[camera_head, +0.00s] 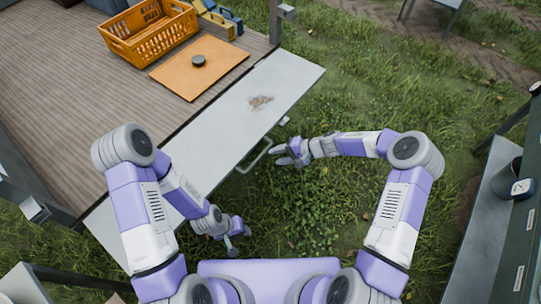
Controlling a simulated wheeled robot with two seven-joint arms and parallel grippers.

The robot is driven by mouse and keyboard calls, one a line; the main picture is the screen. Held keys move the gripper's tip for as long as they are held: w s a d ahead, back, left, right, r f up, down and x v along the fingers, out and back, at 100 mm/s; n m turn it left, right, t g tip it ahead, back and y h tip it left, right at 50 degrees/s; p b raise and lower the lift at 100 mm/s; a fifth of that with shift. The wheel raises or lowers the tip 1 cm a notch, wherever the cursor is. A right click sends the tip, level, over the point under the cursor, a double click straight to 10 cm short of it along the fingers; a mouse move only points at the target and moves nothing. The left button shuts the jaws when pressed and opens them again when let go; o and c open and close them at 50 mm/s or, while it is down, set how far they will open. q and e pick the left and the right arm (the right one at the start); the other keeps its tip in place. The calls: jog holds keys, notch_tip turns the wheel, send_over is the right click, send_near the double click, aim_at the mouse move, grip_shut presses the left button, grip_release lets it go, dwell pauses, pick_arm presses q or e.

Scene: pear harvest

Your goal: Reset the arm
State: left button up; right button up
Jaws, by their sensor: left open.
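My left arm comes in from the left, bent at the elbow, and its gripper (236,242) hangs low over the grass, close in front of my body. Its fingers are apart and nothing shows between them. My right arm comes in from the right and reaches across to the left. My right gripper (280,155) is higher in the picture, over the grass near the edge of the grey metal panel (225,125). Its fingers are too small to tell whether they are open or shut. No fruit shows at either gripper.
A wooden deck (85,110) at the upper left bears an orange crate (150,50) and an orange board (195,82) with a dark round disc (198,61). A metal handle (255,158) sticks out below the panel. A grey shelf (490,215) stands at the right. Grass (365,85) lies open between.

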jog(key=shift+v, duration=0.9)
jog(key=shift+s, duration=0.1)
jog(key=s+d+n+h+p, duration=0.1)
jog(key=s+h+p, duration=0.1)
jog(key=s, duration=0.6)
jog(key=s+d+f+n+g+h+p, duration=0.1)
jog(key=s+h+p, duration=0.1)
jog(key=s, duration=0.6)
jog(key=s+d+f+n+h+p, duration=0.1)
jog(key=s+h+p, duration=0.1)
jog(key=s, duration=0.7)
jog(key=shift+d+h+p, duration=0.3)
jog(key=shift+d+p, duration=0.1)
jog(key=shift+p, duration=0.2)
